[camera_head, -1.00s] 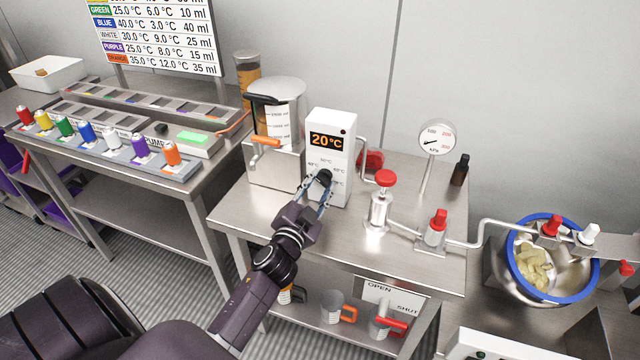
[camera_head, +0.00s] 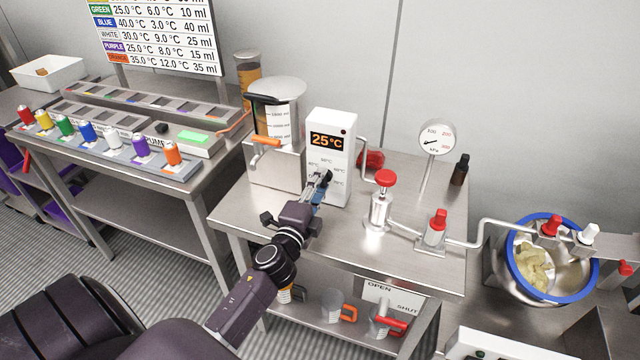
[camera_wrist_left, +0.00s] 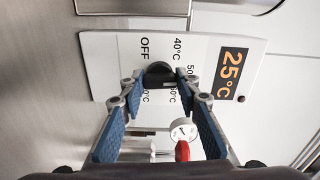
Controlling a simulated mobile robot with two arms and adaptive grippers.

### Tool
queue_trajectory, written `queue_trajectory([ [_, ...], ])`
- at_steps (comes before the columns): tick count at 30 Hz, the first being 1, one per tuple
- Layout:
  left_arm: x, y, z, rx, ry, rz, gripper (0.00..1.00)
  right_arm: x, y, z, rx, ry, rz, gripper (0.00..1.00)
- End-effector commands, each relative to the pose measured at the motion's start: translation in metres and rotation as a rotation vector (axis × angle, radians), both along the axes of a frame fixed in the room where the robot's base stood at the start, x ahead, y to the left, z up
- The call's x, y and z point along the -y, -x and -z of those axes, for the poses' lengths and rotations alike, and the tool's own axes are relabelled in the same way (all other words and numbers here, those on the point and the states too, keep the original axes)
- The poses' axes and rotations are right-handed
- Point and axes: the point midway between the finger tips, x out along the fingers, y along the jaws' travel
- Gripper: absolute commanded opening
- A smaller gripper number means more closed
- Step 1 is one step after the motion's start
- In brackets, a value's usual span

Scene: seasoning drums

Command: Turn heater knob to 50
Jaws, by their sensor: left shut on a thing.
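The white heater box (camera_head: 338,137) stands upright on the steel table, and its orange display (camera_head: 326,141) reads 25°C. In the left wrist view the heater panel (camera_wrist_left: 110,60) appears turned sideways, with OFF, 40°C, a partly covered 50 mark and further partly hidden marks around the black knob (camera_wrist_left: 157,74). My left gripper (camera_head: 321,180) is at the heater's lower front, its blue-padded fingers on either side of the knob. In the left wrist view, the left gripper (camera_wrist_left: 160,86) is shut on the knob. The knob is mostly hidden in the head view. My right gripper is not in view.
A steel tank (camera_head: 279,115) with an orange handle stands close left of the heater. A red-topped valve (camera_head: 381,200) and a gauge (camera_head: 436,138) stand to the right. The table front (camera_head: 260,217) is bare. A blue-rimmed bowl (camera_head: 512,263) is farther right.

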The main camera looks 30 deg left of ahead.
Motion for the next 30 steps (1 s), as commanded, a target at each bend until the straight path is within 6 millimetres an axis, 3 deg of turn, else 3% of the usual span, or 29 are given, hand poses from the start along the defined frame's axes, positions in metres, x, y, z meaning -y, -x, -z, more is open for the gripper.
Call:
queue_trajectory([
  [22, 0.0009, 0.0001, 0.0009, -0.021, -0.081, 0.002, 0.06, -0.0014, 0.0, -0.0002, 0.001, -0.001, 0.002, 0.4],
  [23, 0.0009, 0.0001, 0.0009, -0.021, -0.08, 0.002, 0.33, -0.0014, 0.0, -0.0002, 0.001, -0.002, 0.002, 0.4],
  [27, 0.0008, 0.0001, 0.0007, -0.02, -0.08, 0.001, 0.48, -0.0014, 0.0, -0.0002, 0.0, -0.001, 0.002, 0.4],
  [30, 0.0006, 0.0001, 0.0006, -0.02, -0.08, 0.001, 0.48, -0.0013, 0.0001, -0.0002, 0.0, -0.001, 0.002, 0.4],
])
